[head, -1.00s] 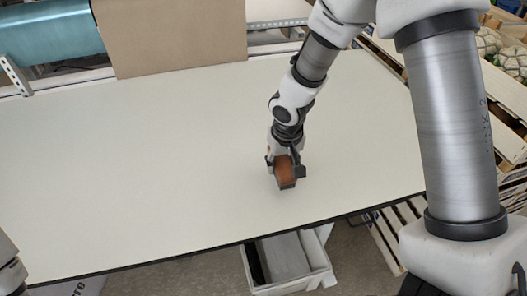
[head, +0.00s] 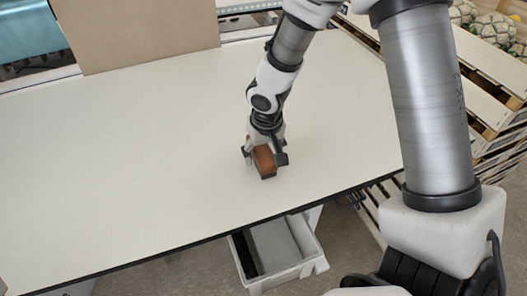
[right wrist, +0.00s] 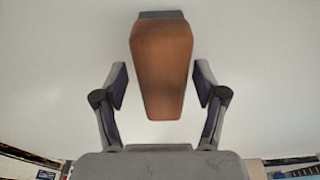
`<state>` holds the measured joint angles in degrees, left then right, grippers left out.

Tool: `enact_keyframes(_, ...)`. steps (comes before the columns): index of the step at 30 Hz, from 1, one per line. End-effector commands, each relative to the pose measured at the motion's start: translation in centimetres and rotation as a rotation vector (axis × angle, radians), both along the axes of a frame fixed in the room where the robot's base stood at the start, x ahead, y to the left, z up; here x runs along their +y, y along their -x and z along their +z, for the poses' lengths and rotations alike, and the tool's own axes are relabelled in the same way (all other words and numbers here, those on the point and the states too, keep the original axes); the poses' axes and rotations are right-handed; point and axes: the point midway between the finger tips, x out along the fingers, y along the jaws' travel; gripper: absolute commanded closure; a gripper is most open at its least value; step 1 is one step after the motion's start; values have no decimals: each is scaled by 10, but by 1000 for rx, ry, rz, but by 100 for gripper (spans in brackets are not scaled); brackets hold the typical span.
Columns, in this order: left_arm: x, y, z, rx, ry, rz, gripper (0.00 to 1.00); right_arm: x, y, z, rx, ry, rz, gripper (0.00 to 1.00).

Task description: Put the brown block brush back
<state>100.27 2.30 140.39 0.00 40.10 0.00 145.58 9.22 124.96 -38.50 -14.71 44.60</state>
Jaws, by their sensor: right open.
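The brown block brush (head: 264,160) lies on the pale table near its front edge, with a brown wooden body and a dark part at its far side. In the right wrist view the brush (right wrist: 161,68) lies between the two fingers, with a gap on each side. My right gripper (head: 265,158) is open around the brush from above; its fingers (right wrist: 161,88) do not touch it in the wrist view. My left gripper is not in view.
The white table (head: 130,160) is otherwise bare. A brown board (head: 135,35) stands at the back, beside a teal roll (head: 28,32). A light bin (head: 277,247) with a dark strip sits below the front edge. Wooden crates (head: 490,75) stand at the right.

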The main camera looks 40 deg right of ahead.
Motion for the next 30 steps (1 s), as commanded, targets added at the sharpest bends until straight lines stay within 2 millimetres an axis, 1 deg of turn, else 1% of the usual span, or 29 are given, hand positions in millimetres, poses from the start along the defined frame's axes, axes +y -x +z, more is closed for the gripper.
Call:
enact_keyframes(2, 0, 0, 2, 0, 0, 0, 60, 0, 0, 8, -3, 1, 0, 29)
enact_keyframes(5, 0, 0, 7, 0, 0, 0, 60, 1, 3, 27, -4, 0, -1, 29)
enact_keyframes(12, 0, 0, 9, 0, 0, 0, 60, 4, 11, 86, -7, 1, -1, 29)
enact_keyframes(16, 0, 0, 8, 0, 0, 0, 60, 5, 15, 108, -5, 0, 0, 29)
enact_keyframes(20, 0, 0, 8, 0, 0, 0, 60, 5, 17, 118, -2, 0, 0, 29)
enact_keyframes(30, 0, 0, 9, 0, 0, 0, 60, 5, 17, 118, 0, -1, 0, 29)
